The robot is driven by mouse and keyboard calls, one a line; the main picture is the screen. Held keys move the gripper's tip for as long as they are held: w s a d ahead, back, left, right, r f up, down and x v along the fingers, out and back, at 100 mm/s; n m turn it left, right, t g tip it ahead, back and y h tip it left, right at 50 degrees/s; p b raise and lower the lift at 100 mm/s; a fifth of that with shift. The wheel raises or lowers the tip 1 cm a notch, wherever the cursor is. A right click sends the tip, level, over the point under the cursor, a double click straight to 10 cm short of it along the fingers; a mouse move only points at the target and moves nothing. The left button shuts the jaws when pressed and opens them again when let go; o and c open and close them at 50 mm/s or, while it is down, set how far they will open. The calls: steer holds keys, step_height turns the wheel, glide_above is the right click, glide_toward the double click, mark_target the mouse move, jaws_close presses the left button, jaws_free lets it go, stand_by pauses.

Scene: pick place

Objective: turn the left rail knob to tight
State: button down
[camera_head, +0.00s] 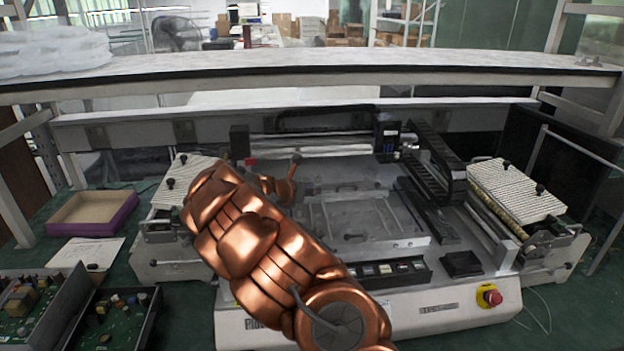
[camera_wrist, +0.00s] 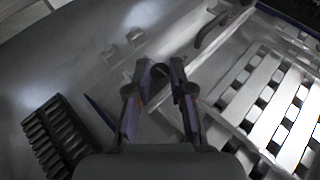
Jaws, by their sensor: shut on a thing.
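In the wrist view my gripper (camera_wrist: 160,76) has its two fingers closed in on a small dark round knob (camera_wrist: 158,71), which shows between the fingertips. It stands beside a pale metal rail. How far the knob is turned cannot be read. In the head view my copper-coloured arm reaches across the left part of the machine (camera_head: 415,312) and hides the grip. A ribbed white panel (camera_head: 190,170) with small black knobs lies at the machine's left side.
A slatted panel (camera_wrist: 285,125) lies right of the gripper in the wrist view, and a dark ribbed block (camera_wrist: 55,135) lies lower left. A purple-edged box (camera_head: 95,212) and circuit-board trays (camera_head: 120,318) stand left of the machine. A red emergency button (camera_head: 490,296) is front right.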

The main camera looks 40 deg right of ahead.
steer(key=m+g+p, duration=0.2)
steer(key=g, duration=0.1)
steer(key=shift+w+m+p, duration=0.35)
steer(key=shift+m, duration=0.05)
steer(key=shift+w+f+m+g+y+p, duration=0.1)
steer(key=shift+m+g+y+p, duration=0.5)
steer(key=shift+m+g, duration=0.85)
steer(key=shift+g+p, duration=0.3)
steer(key=shift+g, duration=0.15)
steer(key=c, duration=1)
jaws_free()
steer(key=shift+d, duration=0.1)
steer(key=shift+c, duration=0.2)
steer(key=v, duration=1.2)
steer(key=shift+f, duration=0.15)
